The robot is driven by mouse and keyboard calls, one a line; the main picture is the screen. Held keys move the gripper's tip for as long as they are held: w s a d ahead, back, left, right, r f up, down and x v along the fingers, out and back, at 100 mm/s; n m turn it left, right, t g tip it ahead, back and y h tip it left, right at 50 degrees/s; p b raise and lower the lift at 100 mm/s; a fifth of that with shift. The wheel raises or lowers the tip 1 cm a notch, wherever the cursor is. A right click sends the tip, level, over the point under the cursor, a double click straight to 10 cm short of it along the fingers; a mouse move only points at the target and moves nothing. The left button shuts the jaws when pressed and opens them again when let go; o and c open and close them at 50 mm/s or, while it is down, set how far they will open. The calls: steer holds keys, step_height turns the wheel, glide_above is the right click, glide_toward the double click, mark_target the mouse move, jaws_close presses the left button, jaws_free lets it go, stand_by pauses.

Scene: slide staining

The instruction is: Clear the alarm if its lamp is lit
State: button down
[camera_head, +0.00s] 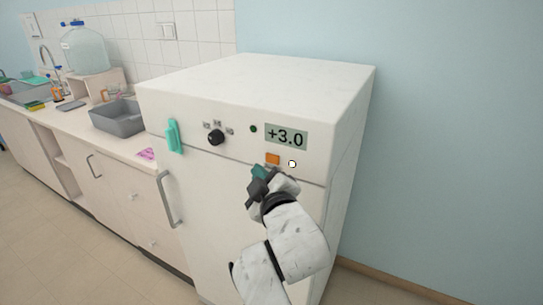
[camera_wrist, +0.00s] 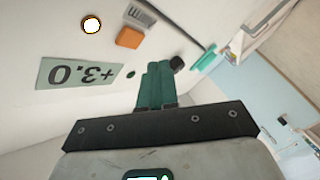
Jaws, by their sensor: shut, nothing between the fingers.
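The white fridge's front panel faces me in the head view. An orange square button (camera_head: 273,159) sits below the display and also shows raised in the wrist view (camera_wrist: 129,38). Beside it is a round lamp (camera_head: 292,163), bright white with a dark rim; in the wrist view the lamp (camera_wrist: 91,25) is bright white with a yellowish edge and looks lit. My gripper (camera_head: 260,171) is shut and empty, its teal fingers just below the button in the head view. In the wrist view the fingers (camera_wrist: 158,68) appear apart from the button; contact with the panel cannot be told.
The display (camera_head: 286,137) reads +3.0, with a small dark green indicator (camera_head: 253,128) beside it. A black knob (camera_head: 216,138) and a teal holder (camera_head: 174,137) are further left. A fridge handle (camera_head: 168,199) stands out at left. A counter with a grey tub (camera_head: 117,118) runs left.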

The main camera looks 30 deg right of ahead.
mark_target(272, 159)
steer(key=shift+w+d+p, duration=0.4)
steer(key=shift+w+d, duration=0.25)
steer(key=shift+d, duration=0.25)
stand_by(0.3)
steer(key=shift+d+r, duration=0.1)
stand_by(1.0)
steer(key=shift+w+d+p, duration=0.25)
steer(key=shift+p, duration=0.1)
steer(key=shift+w+d, duration=0.2)
steer(key=shift+d, duration=0.05)
stand_by(0.7)
steer(key=shift+s+a, duration=0.5)
steer(key=shift+a, duration=0.1)
stand_by(0.4)
